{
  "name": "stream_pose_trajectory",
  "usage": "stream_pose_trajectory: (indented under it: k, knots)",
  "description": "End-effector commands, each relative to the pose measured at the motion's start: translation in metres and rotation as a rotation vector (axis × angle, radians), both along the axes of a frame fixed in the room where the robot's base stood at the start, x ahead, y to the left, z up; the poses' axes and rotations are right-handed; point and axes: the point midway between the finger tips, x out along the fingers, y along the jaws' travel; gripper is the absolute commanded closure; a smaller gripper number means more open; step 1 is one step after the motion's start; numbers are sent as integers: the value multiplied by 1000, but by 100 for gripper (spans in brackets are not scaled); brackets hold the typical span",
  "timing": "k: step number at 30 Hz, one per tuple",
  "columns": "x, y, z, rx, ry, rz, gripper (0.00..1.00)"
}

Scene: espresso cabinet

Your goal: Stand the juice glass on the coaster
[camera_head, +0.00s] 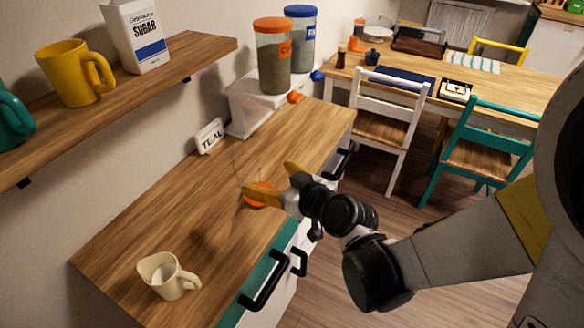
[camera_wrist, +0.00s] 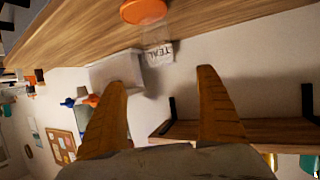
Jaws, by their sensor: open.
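The juice glass (camera_head: 246,174) is clear and faint, appearing upright at the orange coaster (camera_head: 258,199) on the wooden cabinet top. In the wrist view, which is upside down, the clear glass (camera_wrist: 157,31) shows beside the coaster (camera_wrist: 144,11) in the picture. The glass's base appears to be on the coaster, but I cannot tell whether it sits fully on it. My gripper (camera_head: 266,176) has its yellow fingers apart with nothing between them, close to the glass. It also shows open and empty in the wrist view (camera_wrist: 161,76). One finger hides part of the coaster.
A cream mug (camera_head: 168,277) stands near the cabinet's front left. A TEAL card (camera_head: 210,136) stands by the wall. Jars with orange (camera_head: 273,55) and blue lids stand on a white box (camera_head: 244,105). A shelf (camera_head: 140,86) overhangs the left. Cabinet top between mug and coaster is clear.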

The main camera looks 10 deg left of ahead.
Motion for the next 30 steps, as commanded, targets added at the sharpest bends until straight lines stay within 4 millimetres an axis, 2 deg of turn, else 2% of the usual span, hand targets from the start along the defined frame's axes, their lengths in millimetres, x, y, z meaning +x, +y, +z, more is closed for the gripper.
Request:
stream_pose_trajectory:
  k: [7, 11, 14, 17, 21, 24, 27, 30]
  knots:
    - [-1, -6, 2, -6, 10, -9, 16]
    - [-1, -35, 13, -33, 63, -62, 16]
    - [-7, -75, 24, -70, 140, -141, 16]
    - [-22, -123, 34, -111, 230, -248, 16]
    - [-55, -192, 42, -161, 353, -423, 16]
    - [-84, -234, 45, -187, 426, -548, 16]
    - [-110, -266, 46, -206, 480, -653, 16]
    - [-128, -286, 46, -216, 514, -724, 16]
